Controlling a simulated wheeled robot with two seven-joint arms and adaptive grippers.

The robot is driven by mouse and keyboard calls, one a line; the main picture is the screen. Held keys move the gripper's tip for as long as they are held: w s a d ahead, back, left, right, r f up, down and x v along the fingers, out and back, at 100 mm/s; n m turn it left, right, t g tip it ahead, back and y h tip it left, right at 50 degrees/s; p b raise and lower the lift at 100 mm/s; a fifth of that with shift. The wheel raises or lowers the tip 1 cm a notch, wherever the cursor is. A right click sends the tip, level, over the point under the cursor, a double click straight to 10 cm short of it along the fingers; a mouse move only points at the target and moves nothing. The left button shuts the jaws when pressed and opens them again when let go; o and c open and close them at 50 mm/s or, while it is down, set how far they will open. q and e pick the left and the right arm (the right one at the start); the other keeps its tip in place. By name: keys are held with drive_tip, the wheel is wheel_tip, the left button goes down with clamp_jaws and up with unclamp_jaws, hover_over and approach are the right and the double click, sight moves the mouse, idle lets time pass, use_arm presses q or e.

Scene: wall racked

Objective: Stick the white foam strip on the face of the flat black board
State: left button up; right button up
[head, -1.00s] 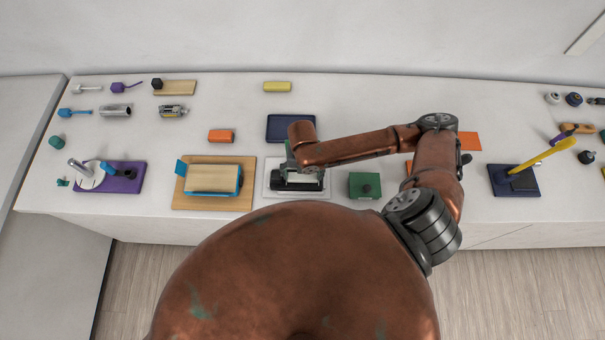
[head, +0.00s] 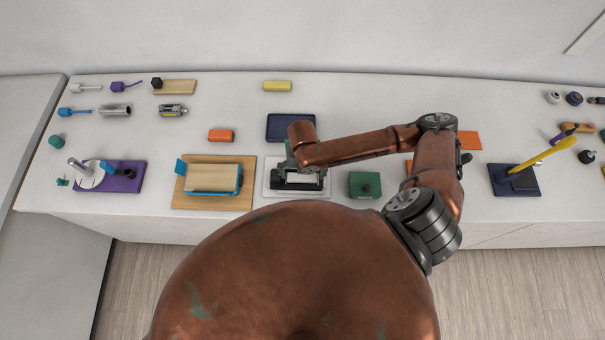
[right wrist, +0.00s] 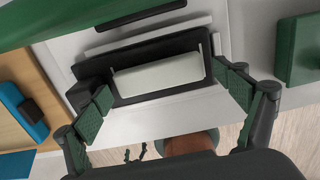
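A white strip-like block (right wrist: 158,75) lies lengthwise on a black piece (right wrist: 88,68) in the right wrist view. I take these for the foam strip and the black board, but cannot tell whether the strip is stuck or only resting. Both sit on a pale plate (right wrist: 222,20). In the head view the black piece (head: 297,187) shows partly under my right arm. My right gripper (right wrist: 166,96) is open, its green pads wide apart on either side of the strip with nothing between them held. The head view shows it poorly behind the arm. My left gripper is out of view.
A green block (head: 364,186) stands just right of the plate, a wooden board with a blue holder (head: 247,172) just left. A dark blue tray (head: 291,128) lies behind. Clear table lies between the tray and the yellow block (head: 277,86).

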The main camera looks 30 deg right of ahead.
sight(302, 177)
drive_tip(key=shift+o, duration=0.7)
drive_tip(key=shift+r, duration=0.1)
drive_tip(key=shift+r, duration=0.35)
wheel_tip(302, 177, up, 11)
